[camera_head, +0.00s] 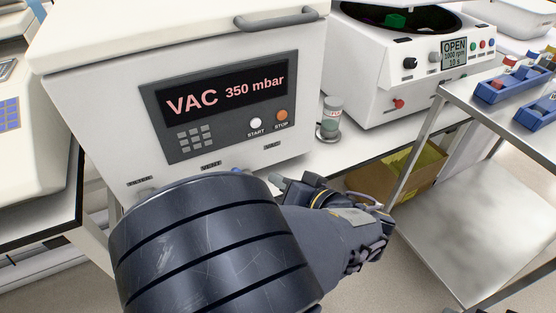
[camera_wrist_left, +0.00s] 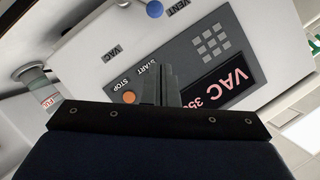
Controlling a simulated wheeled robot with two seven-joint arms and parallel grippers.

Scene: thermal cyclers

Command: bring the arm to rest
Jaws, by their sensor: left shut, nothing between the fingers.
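My left arm reaches in from the bottom of the head view, its dark forearm in front of the white vacuum machine. My left gripper (camera_head: 285,184) points toward the machine's lower front and is partly hidden by my wrist. In the left wrist view the gripper's fingers (camera_wrist_left: 158,85) are together with nothing between them, in front of the panel. The vacuum machine (camera_head: 110,85) shows "VAC 350 mbar" on its display (camera_head: 227,92), with a white START button (camera_head: 256,123) and an orange STOP button (camera_head: 282,115). My right gripper is not seen.
A steel cart (camera_head: 470,100) with blue racks (camera_head: 513,82) stands at the right. A cardboard box (camera_head: 375,184) sits below the bench.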

